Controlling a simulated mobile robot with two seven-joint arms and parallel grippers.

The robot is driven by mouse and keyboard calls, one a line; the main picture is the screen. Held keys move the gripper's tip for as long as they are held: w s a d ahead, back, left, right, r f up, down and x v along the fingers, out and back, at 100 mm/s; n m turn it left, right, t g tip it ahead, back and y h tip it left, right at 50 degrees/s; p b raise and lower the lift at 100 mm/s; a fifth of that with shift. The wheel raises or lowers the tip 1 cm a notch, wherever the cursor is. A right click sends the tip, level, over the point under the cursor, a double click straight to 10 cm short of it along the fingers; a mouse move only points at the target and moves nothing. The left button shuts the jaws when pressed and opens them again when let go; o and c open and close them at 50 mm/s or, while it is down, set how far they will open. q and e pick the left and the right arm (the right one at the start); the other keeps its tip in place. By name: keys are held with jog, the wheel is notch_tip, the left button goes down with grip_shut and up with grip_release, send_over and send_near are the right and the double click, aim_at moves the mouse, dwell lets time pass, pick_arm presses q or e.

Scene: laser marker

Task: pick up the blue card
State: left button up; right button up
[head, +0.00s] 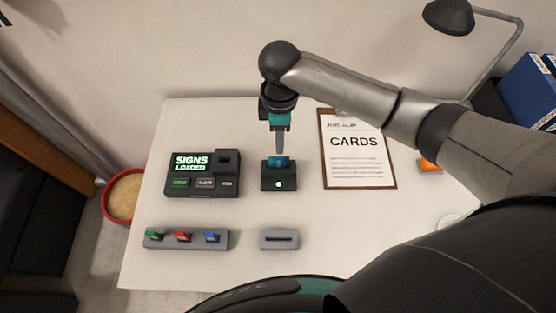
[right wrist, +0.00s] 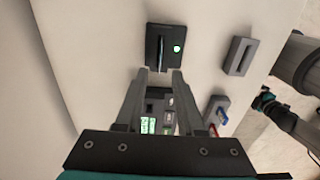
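A blue card (head: 279,162) stands upright in the slot of a black block (head: 279,183) with a green light. In the right wrist view, a thin pale-blue edge (right wrist: 162,60) shows at the slot of this block (right wrist: 155,44). My right gripper (head: 280,152) points down just above the card. In the right wrist view its fingers (right wrist: 160,72) are apart, with a gap between the tips. Another blue card (head: 211,237) stands in a grey rack (head: 186,245) beside a red and a green one. What seems to be my left gripper (right wrist: 263,101) shows small, its fingers unclear.
A dark console (head: 203,173) reading "SIGNS LOADED" stands left of the block. An empty-looking grey slotted holder (head: 280,240) lies in front. A clipboard (head: 358,149) marked "CARDS" lies to the right. An orange object (head: 430,166) is partly behind my right arm.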

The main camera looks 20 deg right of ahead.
send_over(279, 160)
notch_tip(279, 160, down, 4)
jog(key=f, duration=0.1)
notch_tip(279, 160, down, 5)
jog(key=shift+f+b, duration=0.1)
jog(key=shift+b, duration=1.05)
jog(key=shift+w, duration=0.1)
grip_shut()
dwell(0.4)
